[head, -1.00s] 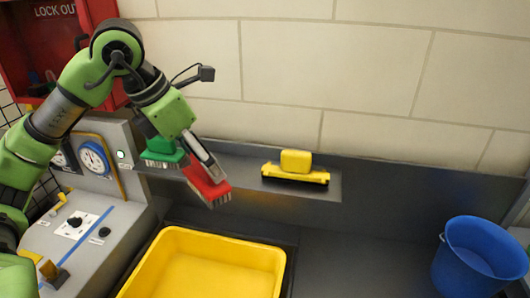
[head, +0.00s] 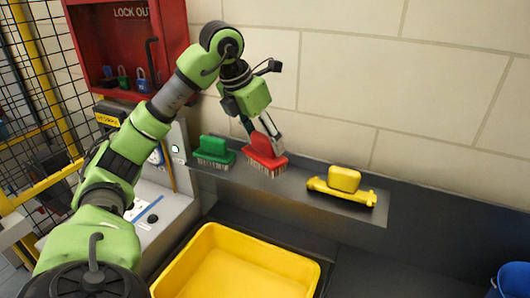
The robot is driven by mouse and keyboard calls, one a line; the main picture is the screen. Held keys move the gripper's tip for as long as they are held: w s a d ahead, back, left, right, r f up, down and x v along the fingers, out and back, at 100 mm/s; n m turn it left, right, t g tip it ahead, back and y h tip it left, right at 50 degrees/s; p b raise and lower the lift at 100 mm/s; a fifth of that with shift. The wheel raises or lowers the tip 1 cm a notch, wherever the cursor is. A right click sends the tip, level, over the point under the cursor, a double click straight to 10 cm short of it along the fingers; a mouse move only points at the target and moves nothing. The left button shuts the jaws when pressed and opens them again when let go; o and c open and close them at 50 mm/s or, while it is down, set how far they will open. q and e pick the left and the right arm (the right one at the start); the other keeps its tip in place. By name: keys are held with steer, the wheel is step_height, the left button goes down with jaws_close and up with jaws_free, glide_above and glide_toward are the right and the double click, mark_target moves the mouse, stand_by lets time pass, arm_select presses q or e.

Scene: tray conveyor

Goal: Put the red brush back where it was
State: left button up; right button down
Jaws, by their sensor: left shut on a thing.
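The red brush (head: 265,148) is at the shelf (head: 290,184) along the wall, bristles down, between a green brush (head: 213,150) on its left and a yellow brush or scraper (head: 343,184) on its right. My left gripper (head: 268,134) is shut on the red brush from above. The bristles are at or just above the shelf surface; I cannot tell whether they touch it. My right gripper is not in view.
A yellow tray (head: 305,264) stands in front below the shelf. A blue bucket (head: 512,281) is at the lower right. A red lockout box (head: 104,50) with padlocks hangs at the upper left, near a gauge panel and mesh fence.

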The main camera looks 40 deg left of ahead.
mark_target(264, 152)
arm_select(q)
steer(key=shift+w+a+f, duration=0.25)
steer(key=shift+a+f, duration=0.05)
steer(key=shift+f, duration=0.15)
steer(key=shift+w+a+f, duration=0.25)
steer(key=shift+f, duration=0.2)
steer(key=f, duration=0.3)
steer(key=shift+w+f, duration=0.1)
steer(key=shift+w, duration=0.1)
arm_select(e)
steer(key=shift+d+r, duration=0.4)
arm_select(q)
steer(key=shift+f, duration=0.15)
steer(key=o, duration=1.1)
steer(key=shift+c, duration=0.2)
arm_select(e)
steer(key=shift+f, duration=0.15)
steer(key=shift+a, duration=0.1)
